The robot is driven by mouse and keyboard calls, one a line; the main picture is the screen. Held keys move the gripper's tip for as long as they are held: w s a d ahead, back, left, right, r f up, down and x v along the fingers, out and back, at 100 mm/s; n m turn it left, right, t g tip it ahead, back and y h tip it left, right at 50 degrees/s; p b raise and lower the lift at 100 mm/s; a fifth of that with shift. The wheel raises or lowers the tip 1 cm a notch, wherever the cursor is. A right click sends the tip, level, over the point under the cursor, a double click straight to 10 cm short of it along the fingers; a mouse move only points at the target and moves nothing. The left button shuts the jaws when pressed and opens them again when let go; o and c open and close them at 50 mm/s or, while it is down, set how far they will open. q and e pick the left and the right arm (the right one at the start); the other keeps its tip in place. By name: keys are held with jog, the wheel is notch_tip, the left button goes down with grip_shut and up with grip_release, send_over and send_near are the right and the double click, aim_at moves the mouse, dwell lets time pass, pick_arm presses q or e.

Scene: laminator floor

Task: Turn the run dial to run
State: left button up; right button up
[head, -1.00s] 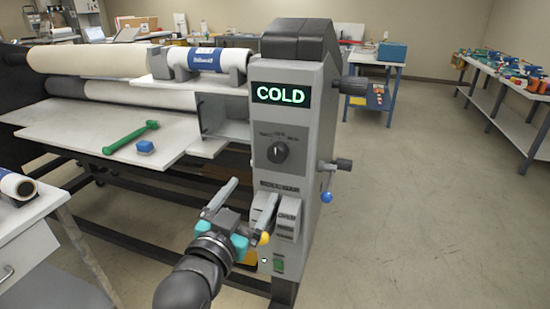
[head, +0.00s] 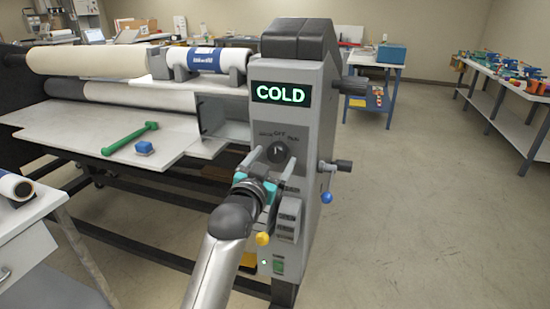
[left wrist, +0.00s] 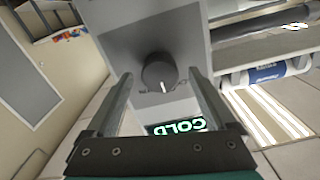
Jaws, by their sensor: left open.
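The run dial (head: 278,152) is a round dark knob on the grey end panel (head: 318,110) of the laminator, with small lettering above it. The dial also shows in the left wrist view (left wrist: 158,72), where a pale mark on it is visible. My left gripper (head: 270,158) is open in front of the panel. In the left wrist view its two fingers (left wrist: 160,82) stand on either side of the dial, and the dial appears between their tips. I cannot tell whether they touch it. A display above the dial reads COLD (head: 281,94). My right gripper is not in view.
A yellow-ended lever (head: 263,238) sits below my gripper. A blue-knobbed lever (head: 326,196) and a dark side handle (head: 352,86) stick out at the panel's right. The floor at right is clear.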

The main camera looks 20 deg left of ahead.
pick_arm(q)
jog(key=shift+w, duration=0.8)
jog(key=c, duration=1.4)
